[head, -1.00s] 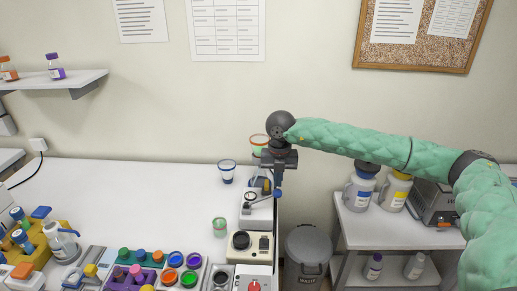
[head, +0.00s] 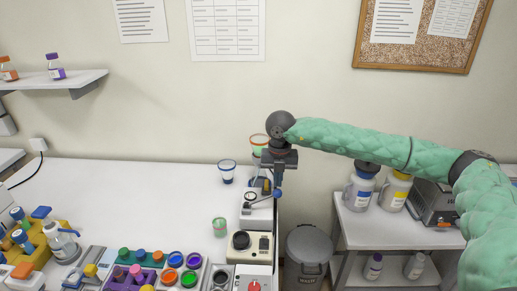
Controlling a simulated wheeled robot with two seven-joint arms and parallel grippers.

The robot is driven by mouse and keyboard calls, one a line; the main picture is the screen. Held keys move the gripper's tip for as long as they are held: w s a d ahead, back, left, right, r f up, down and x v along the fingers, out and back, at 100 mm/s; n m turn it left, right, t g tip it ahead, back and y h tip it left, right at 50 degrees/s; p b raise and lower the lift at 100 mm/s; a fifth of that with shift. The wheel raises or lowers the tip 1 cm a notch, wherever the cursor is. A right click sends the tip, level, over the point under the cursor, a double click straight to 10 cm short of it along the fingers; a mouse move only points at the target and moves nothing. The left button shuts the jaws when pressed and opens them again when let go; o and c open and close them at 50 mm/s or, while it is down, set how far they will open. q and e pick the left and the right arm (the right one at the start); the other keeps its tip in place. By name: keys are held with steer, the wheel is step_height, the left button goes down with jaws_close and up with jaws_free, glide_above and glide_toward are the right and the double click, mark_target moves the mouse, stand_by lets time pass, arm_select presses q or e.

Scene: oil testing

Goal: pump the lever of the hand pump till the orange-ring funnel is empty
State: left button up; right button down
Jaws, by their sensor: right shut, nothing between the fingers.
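The orange-ring funnel (head: 259,138) stands at the back of the bench, partly hidden behind my right gripper. A little green shows in it, but its liquid level is hard to read. The hand pump (head: 257,217) is a pale unit at the bench's right edge, below the funnel. Its lever (head: 264,194) appears as a thin arm by a blue round end. My right gripper (head: 278,193) points down, shut and empty, over the pump beside the blue end; I cannot tell whether it touches the lever. My left gripper is out of view.
A blue-ring funnel cup (head: 227,167) and a small green cup (head: 220,224) stand left of the pump. A device with a black dial (head: 241,241) sits in front. A grey bin (head: 308,250) stands right of the bench. The bench's middle is clear.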

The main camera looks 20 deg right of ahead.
mark_target(280, 190)
steer(key=shift+f, duration=0.25)
steer(key=shift+f+b, duration=0.75)
steer(key=shift+f, duration=0.1)
steer(key=shift+s+d+f+b, duration=0.2)
steer(key=shift+d+f+b, duration=0.2)
steer(key=shift+f+b, duration=0.25)
